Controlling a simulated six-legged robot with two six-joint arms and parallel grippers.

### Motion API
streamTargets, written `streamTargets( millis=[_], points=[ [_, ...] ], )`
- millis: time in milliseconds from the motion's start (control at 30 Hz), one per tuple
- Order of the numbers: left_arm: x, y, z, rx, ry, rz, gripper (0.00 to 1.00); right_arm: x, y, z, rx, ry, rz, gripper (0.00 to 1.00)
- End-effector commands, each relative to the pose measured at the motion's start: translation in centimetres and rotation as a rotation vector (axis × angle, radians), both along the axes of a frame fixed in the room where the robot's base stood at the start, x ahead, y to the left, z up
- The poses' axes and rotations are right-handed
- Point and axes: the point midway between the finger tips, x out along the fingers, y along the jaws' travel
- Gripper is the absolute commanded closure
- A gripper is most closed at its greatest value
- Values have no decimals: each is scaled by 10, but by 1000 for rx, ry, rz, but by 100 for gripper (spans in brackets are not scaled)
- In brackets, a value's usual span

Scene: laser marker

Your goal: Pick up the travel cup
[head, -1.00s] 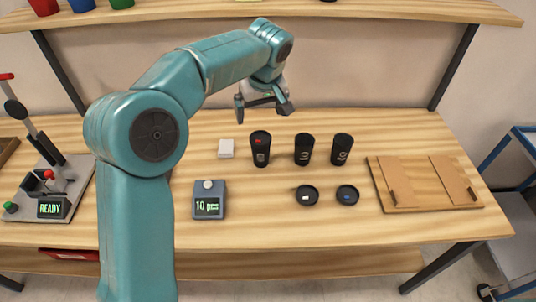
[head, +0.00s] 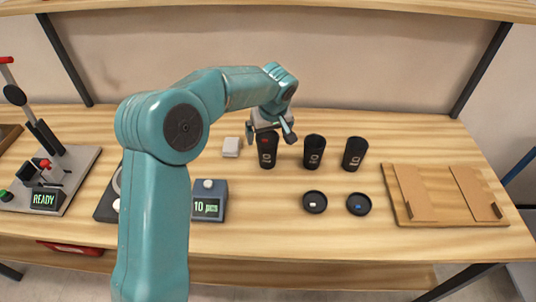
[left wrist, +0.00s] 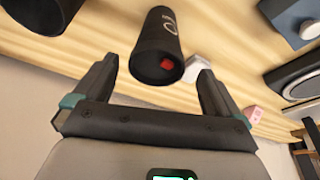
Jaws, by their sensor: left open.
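Three black travel cups stand upright in a row on the wooden table: the left one (head: 267,150) with a red mark on top, the middle one (head: 314,152) and the right one (head: 354,154). My left gripper (head: 269,137) is open at the top of the left cup. In the left wrist view the red-marked cup (left wrist: 158,45) lies ahead of and between the open fingers (left wrist: 155,85); they do not grip it. Another cup (left wrist: 40,14) shows at the upper left there. My right gripper is not in view.
Two round black lids (head: 315,202) and (head: 359,204) lie in front of the cups. A small white block (head: 231,147) is left of the red-marked cup. A counter box (head: 208,200), a lever press (head: 45,175) and a wooden board (head: 445,196) stand around.

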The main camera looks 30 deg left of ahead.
Motion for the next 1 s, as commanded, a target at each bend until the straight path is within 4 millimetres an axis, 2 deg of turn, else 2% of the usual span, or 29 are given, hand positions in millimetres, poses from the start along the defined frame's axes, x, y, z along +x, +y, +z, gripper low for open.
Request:
streamTargets(
  millis=[133,400,667,767,800,1000],
  points=[
    [5,4,-11,0,3,1,1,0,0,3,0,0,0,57],
    [18,14,-48,0,2,-1,1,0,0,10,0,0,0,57],
    [18,15,-51,1,0,-1,1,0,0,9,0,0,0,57],
    [18,15,-51,0,0,-1,30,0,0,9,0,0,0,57],
    [18,15,-51,0,0,-1,37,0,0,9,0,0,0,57],
    [18,15,-50,0,-1,0,38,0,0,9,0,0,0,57]
  ],
)
